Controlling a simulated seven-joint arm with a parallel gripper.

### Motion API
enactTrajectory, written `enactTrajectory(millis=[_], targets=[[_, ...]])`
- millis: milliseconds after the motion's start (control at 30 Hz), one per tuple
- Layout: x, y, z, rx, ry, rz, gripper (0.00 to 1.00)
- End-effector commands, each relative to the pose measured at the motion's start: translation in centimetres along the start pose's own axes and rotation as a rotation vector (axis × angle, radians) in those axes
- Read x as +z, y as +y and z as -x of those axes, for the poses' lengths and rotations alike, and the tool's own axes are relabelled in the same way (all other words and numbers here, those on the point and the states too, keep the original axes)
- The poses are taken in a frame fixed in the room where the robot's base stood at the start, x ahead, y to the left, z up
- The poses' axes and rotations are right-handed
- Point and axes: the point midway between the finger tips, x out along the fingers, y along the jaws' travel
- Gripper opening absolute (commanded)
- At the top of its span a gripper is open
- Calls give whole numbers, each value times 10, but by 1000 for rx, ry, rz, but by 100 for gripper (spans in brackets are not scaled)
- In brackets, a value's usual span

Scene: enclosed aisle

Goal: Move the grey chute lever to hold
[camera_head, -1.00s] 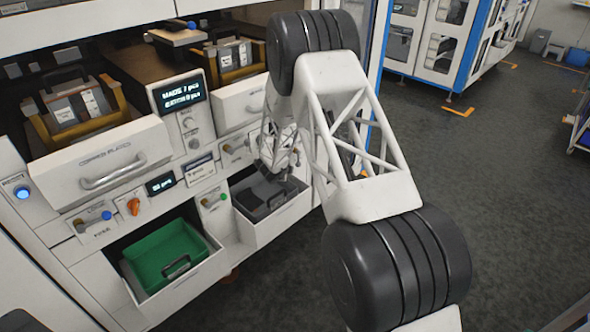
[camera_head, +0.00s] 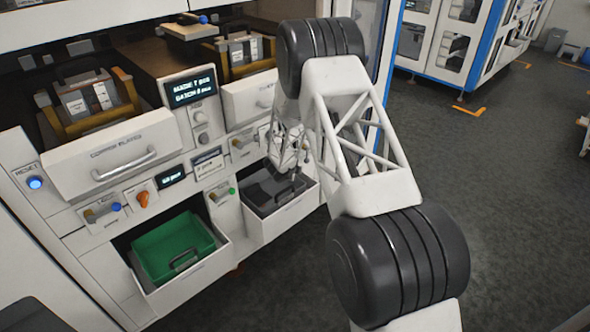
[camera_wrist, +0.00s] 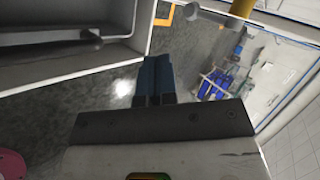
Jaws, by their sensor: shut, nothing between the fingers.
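My gripper (camera_head: 291,172) is at the front panel, above the right-hand bay with the grey bin (camera_head: 262,200). In the wrist view its blue fingers (camera_wrist: 154,78) are together and empty. A small lever with a brass-coloured end (camera_head: 240,144) is on the panel just left of my gripper, above the grey bin. I cannot tell from the labels which one is the grey chute lever. My wrist hides part of the panel.
A green bin (camera_head: 172,250) sits in the lower left bay. White drawers with handles (camera_head: 125,163) jut out higher up. A yellow post-like part (camera_wrist: 242,8) shows in the wrist view. Open floor (camera_head: 500,180) lies right.

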Motion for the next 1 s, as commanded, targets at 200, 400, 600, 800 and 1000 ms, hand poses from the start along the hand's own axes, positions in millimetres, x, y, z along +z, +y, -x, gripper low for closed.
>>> enactTrajectory(millis=[200,400,600,800,1000], targets=[[0,0,-18,0,1,-1,0],[0,0,-38,0,0,0,0],[0,0,-58,0,0,0,0],[0,0,-77,-1,0,-1,0],[-1,-5,-95,-1,1,-2,0]])
